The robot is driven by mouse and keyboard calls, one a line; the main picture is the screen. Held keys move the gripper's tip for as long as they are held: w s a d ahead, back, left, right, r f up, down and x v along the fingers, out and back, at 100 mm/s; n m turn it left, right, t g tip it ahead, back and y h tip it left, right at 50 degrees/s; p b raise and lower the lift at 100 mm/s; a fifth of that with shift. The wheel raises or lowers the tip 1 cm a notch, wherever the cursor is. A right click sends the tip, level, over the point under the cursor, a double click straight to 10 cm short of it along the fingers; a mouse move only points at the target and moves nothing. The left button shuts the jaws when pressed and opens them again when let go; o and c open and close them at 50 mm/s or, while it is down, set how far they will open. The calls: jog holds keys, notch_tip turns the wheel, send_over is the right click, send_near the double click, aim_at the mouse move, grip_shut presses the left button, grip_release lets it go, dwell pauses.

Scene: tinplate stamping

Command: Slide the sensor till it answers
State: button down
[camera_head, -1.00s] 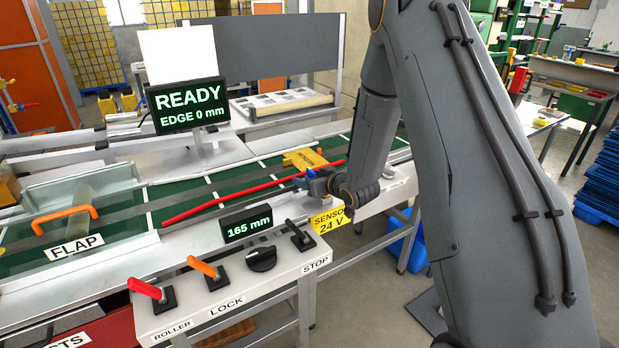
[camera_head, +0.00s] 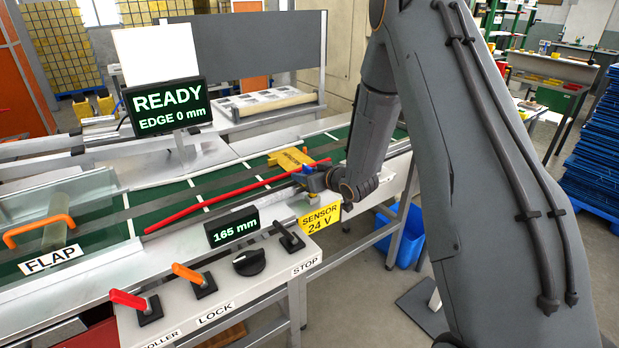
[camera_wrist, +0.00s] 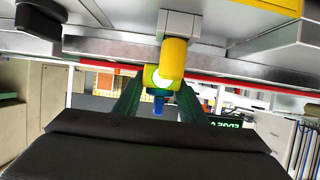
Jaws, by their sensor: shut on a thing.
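The sensor (camera_wrist: 173,58) shows in the wrist view as a yellow cylinder with a bright greenish-white spot and a blue end below. My gripper (camera_wrist: 158,98) is shut on it, with a dark finger on each side. In the head view my gripper (camera_head: 312,180) is at the front edge of the line, beside the red rail (camera_head: 215,203) and above the yellow "SENSOR 24 V" plate (camera_head: 320,217). My gripper mostly hides the sensor there. The small display (camera_head: 232,228) reads 165 mm. The large screen (camera_head: 167,107) reads READY, EDGE 0 mm.
A yellow-orange block (camera_head: 291,157) lies on the green belt (camera_head: 205,185) just behind the rail. The front panel carries a red lever (camera_head: 128,300), an orange lever (camera_head: 190,274), a black knob (camera_head: 252,262) and a black lever (camera_head: 289,237). An orange-handled flap (camera_head: 40,228) is at left.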

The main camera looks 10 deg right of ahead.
jog(key=shift+w+d, duration=0.15)
jog(key=shift+d, duration=0.15)
jog(key=shift+a, duration=0.2)
jog(key=c, duration=1.1)
grip_release()
jog(key=shift+d, duration=0.1)
jog(key=shift+b+v, duration=0.95)
jog(key=shift+v, duration=2.95)
